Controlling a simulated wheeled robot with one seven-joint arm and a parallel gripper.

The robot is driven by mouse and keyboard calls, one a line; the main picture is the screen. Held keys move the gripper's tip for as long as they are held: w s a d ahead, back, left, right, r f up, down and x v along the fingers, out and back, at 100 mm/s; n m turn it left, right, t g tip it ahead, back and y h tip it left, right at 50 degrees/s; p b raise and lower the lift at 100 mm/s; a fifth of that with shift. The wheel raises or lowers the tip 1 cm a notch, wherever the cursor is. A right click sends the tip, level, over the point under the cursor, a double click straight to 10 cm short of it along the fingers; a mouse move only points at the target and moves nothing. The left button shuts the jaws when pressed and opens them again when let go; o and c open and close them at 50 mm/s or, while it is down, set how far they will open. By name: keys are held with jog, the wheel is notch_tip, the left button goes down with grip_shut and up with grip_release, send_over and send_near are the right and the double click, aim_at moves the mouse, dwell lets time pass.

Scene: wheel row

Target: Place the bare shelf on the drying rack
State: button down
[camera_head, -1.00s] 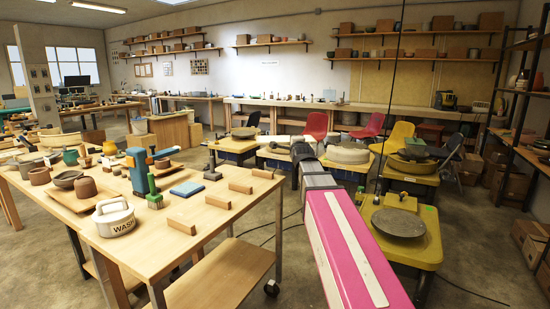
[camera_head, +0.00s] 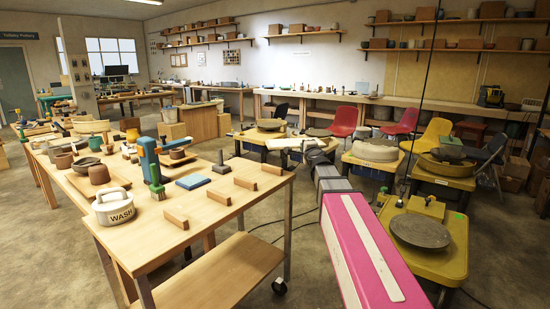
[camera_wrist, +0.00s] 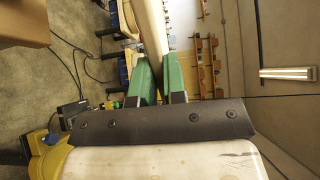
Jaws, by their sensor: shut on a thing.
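My gripper (camera_wrist: 160,85) has green fingers and is shut on a long pale board (camera_wrist: 150,25), which looks like the bare shelf. In the wrist view the board runs up and out of the picture, seen nearly edge-on. In the head view the pale board (camera_head: 297,144) shows at the far end of my arm, above the wheel tables; my gripper's fingers are hard to make out there. The drying rack is not clearly in view now; only a dark sliver shows at the right edge of the head view.
A wooden worktable (camera_head: 160,245) with a WASH pot (camera_head: 113,208), wooden blocks and pots stands at left. Yellow wheel tables (camera_head: 445,262) stand at right, one with a grey wheel head (camera_head: 420,232). Coloured chairs (camera_head: 345,121) stand behind. Floor shows between the worktable and wheel tables.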

jog(key=shift+w+a+f+n+y, duration=0.15)
jog(key=shift+a+f+n+y, duration=0.15)
jog(key=shift+a+f+y, duration=0.25)
jog(key=a+f+n+g+y, duration=0.3)
jog(key=a+n+g+y, duration=0.45)
jog(key=a+y, duration=0.4)
jog(key=shift+n+t+h, duration=0.25)
jog(key=shift+t+h, duration=0.2)
jog(key=shift+h, duration=0.05)
jog(key=shift+s+a+f, duration=0.1)
jog(key=shift+f, duration=1.5)
jog(key=shift+s+a+f, duration=0.1)
jog(key=shift+f, duration=1.5)
jog(key=shift+f, duration=0.6)
jog(key=c, duration=1.1)
grip_release()
jog(key=shift+f, duration=0.1)
